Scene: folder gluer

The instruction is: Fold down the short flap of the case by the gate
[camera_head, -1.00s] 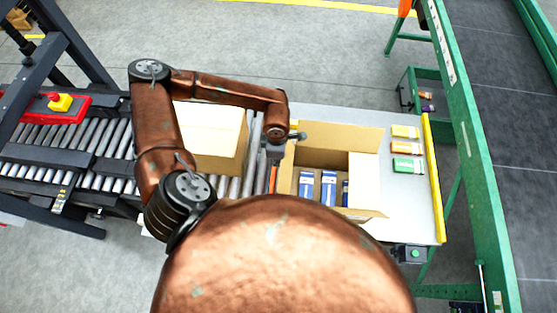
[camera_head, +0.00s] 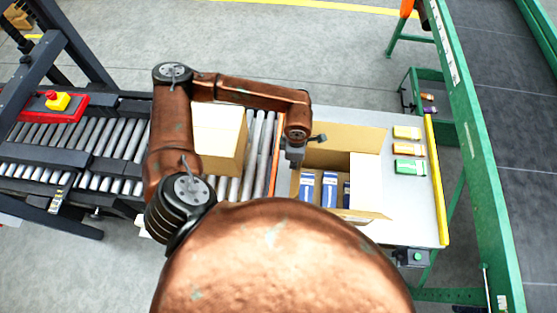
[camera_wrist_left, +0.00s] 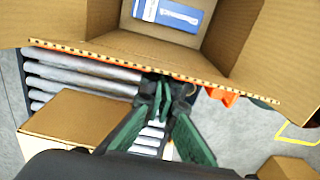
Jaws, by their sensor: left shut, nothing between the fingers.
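The open case (camera_head: 345,160) stands on the pale table beside the roller end, with blue-and-white boxes (camera_head: 328,188) inside. Its far flap (camera_head: 345,137) stands out wide. In the left wrist view, a flap's corrugated edge (camera_wrist_left: 150,58) crosses just beyond my fingers, with a blue box (camera_wrist_left: 168,12) inside the case. My left gripper (camera_head: 293,162) is over the case's left side, by the rollers. In its wrist view the left gripper (camera_wrist_left: 165,92) is shut and empty, close to that edge; contact cannot be told. My own arm partly hides the case's left side.
An orange strip (camera_head: 276,160) runs along the roller end beside the case. A closed carton (camera_head: 220,140) sits on the rollers (camera_head: 258,145) to the left. Small coloured packs (camera_head: 408,150) lie on the table's right, before a yellow edge (camera_head: 436,180).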

